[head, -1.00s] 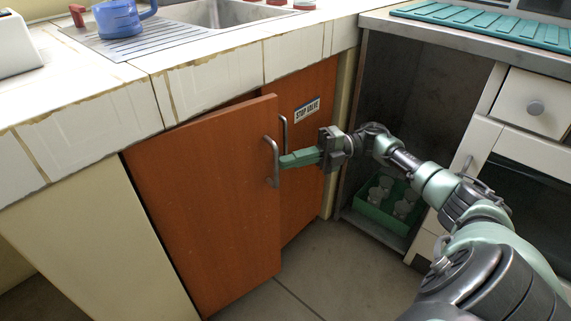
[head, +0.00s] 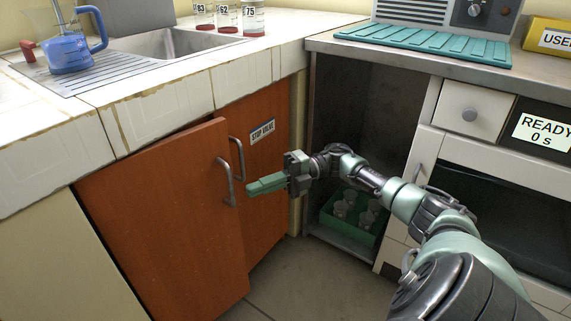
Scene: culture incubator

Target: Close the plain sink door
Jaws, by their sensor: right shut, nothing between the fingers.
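The plain sink door (head: 160,220) is the left orange-brown door under the sink. It stands ajar, its right edge out in front of the neighbouring door. Its metal bar handle (head: 226,182) is near that edge. The other door (head: 268,190) carries a "STOP VALVE" label (head: 262,132) and looks shut; its handle (head: 237,157) shows just behind the plain door's edge. My right gripper (head: 250,188) is shut and empty, its green fingers pointing left at the plain door's handle, with a small gap seen between them. My left gripper is not in view.
Right of the doors is an open bay with a green crate (head: 353,229) of jars on its floor. A white drawer (head: 472,110) and oven-like unit (head: 500,200) stand further right. The tiled counter (head: 165,110) overhangs the doors. Floor in front is clear.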

